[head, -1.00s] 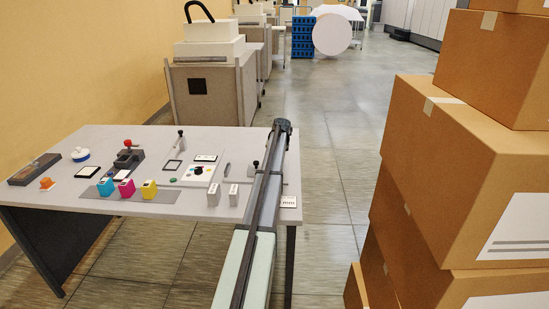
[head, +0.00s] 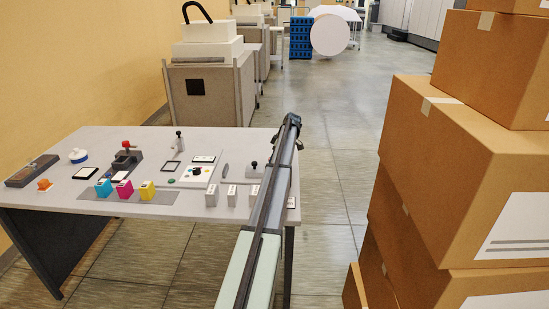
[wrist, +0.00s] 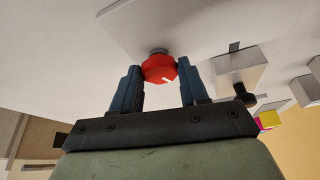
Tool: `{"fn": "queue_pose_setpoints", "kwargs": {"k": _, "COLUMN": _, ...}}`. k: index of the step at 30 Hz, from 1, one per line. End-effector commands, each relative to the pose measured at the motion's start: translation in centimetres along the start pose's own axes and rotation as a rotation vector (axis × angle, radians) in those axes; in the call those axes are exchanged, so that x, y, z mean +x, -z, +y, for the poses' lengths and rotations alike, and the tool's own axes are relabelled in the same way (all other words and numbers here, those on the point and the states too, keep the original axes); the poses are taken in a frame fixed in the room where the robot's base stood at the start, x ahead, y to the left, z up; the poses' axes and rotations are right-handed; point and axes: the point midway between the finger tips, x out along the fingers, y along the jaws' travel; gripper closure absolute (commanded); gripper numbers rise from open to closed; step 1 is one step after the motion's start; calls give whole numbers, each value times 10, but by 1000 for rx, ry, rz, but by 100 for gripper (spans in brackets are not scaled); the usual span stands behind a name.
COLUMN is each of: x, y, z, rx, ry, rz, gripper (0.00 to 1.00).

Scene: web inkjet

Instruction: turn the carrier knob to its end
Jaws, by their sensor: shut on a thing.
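The carrier knob (wrist: 160,70) is red with a white mark and sits on a short grey stem in the wrist view. My gripper (wrist: 159,66) has one dark finger on each side of it and is shut on it. In the head view my arm reaches across the table's right end, with its dark far end (head: 291,122) near the back right corner. The arm hides the gripped knob there.
The grey table (head: 225,142) holds cyan, magenta and yellow cartridges (head: 147,190), several white boxes (head: 232,195) and a dark device with a red knob (head: 126,144). Stacked cardboard boxes (head: 430,170) stand to the right. A strip of floor between is free.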

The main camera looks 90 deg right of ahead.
Motion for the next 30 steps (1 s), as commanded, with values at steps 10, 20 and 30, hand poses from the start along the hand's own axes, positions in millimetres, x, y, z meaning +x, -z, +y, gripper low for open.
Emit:
{"fn": "queue_pose_setpoints", "kwargs": {"k": 10, "x": 0, "y": 1, "z": 6, "rx": -286, "ry": 119, "rz": 0, "gripper": 86}}
{"fn": "queue_pose_setpoints", "kwargs": {"k": 20, "x": 0, "y": 1, "z": 7, "rx": -471, "ry": 195, "rz": -1, "gripper": 86}}
{"fn": "queue_pose_setpoints", "kwargs": {"k": 30, "x": 0, "y": 1, "z": 7, "rx": -544, "ry": 224, "rz": -2, "gripper": 86}}
